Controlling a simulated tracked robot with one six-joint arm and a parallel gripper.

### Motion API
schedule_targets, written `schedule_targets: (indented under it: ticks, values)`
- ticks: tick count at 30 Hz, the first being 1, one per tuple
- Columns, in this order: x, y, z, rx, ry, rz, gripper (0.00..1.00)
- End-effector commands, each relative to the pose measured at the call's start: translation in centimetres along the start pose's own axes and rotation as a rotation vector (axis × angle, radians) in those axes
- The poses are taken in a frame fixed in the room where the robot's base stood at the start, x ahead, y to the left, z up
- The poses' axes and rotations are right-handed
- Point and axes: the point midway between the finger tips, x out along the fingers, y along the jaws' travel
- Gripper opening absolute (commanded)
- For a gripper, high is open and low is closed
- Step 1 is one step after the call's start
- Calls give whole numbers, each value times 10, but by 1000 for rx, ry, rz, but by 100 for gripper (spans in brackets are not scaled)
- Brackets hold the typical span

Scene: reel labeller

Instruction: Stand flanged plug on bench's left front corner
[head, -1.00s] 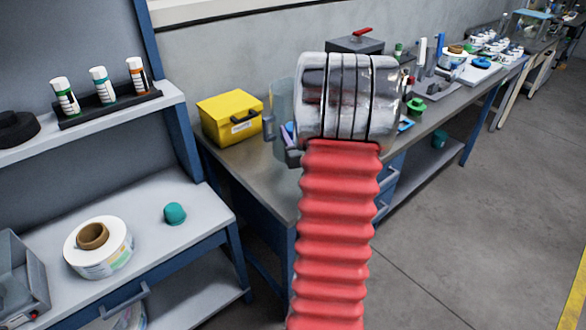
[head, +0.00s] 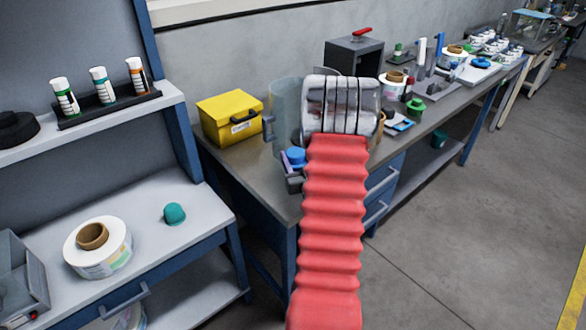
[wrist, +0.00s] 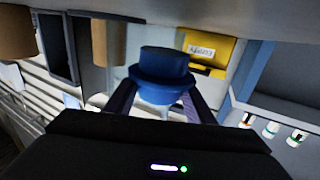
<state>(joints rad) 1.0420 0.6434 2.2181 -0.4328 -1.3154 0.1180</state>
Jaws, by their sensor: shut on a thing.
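The blue flanged plug (head: 294,156) is in my gripper (head: 291,172), above the left end of the bench (head: 262,178). My own silver and red arm hides part of the area behind it. In the wrist view the plug (wrist: 163,72) stands roughly upright, its wide flange below a narrower top, between the two dark fingers. The bench's left front corner lies below and in front of the gripper in the head view. Whether the plug touches the bench top is hard to tell, but it appears apart from it.
A yellow box (head: 230,117) stands at the bench's back left, with a clear cylinder (head: 285,105) beside it. A dark open box (head: 354,62) and a green item (head: 415,107) are farther right. The front left of the bench is clear. A separate shelf unit (head: 150,235) stands left.

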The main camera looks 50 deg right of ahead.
Motion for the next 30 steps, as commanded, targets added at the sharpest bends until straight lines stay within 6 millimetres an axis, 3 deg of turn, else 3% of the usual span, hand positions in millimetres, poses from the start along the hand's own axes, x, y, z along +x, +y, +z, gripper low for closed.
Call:
schedule_targets:
  ticks: [5, 16, 29, 30]
  values:
    - [0, 0, 2, 0, 0, 0, 25]
    - [0, 0, 35, 1, -2, 0, 25]
    - [0, 0, 39, 0, 0, 0, 25]
    - [0, 0, 40, 0, 0, 0, 50]
